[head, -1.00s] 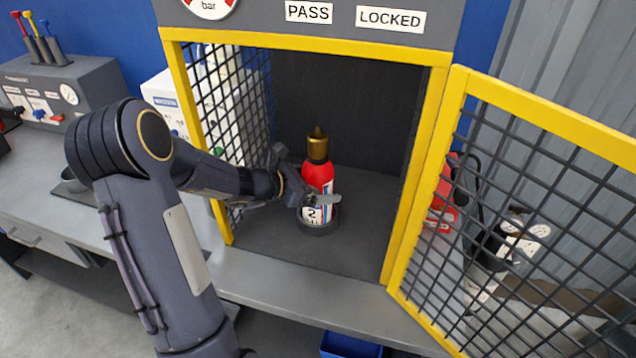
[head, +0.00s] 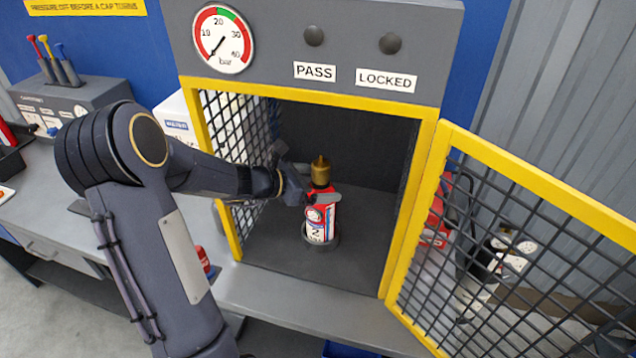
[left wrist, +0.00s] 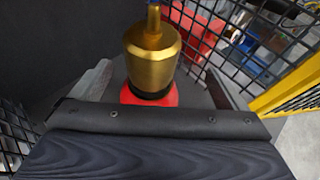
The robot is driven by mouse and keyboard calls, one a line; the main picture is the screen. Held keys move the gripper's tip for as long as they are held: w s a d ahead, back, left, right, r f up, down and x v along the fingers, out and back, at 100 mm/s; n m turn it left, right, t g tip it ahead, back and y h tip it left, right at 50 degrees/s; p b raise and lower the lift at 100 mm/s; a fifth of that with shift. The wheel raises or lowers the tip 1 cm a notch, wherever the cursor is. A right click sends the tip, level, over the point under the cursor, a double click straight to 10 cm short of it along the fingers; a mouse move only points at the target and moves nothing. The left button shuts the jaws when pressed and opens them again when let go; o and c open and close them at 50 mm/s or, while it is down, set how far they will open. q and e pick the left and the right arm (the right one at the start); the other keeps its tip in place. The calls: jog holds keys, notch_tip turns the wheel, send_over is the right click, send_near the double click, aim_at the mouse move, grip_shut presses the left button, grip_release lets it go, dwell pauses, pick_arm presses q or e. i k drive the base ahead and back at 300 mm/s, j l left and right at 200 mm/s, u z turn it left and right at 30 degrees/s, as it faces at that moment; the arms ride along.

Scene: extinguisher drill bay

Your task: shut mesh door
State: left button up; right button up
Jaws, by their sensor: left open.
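The mesh door (head: 540,182), a yellow frame with dark mesh, stands swung open on the right side of the cabinet. The cabinet (head: 428,190) has a yellow-edged opening. Inside it, a red extinguisher (head: 320,226) with a brass cap (head: 321,172) and a label with a "2" stands upright in a dark ring holder (head: 318,244). My left gripper (head: 312,194) reaches into the cabinet and is open, its fingers near the bottle's upper part. In the left wrist view the brass cap (left wrist: 152,55) and red shoulder show between the fingers. Contact cannot be told. My right gripper is out of view.
A pressure gauge (head: 221,40), two dark knobs and PASS and LOCKED labels sit above the opening. A grey bench (head: 290,305) runs below. Beyond the door mesh stand a red item and a dark device with dials (head: 505,250). The floor shows at lower left.

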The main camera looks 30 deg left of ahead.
aim_at(616, 228)
jog(key=k, duration=0.9)
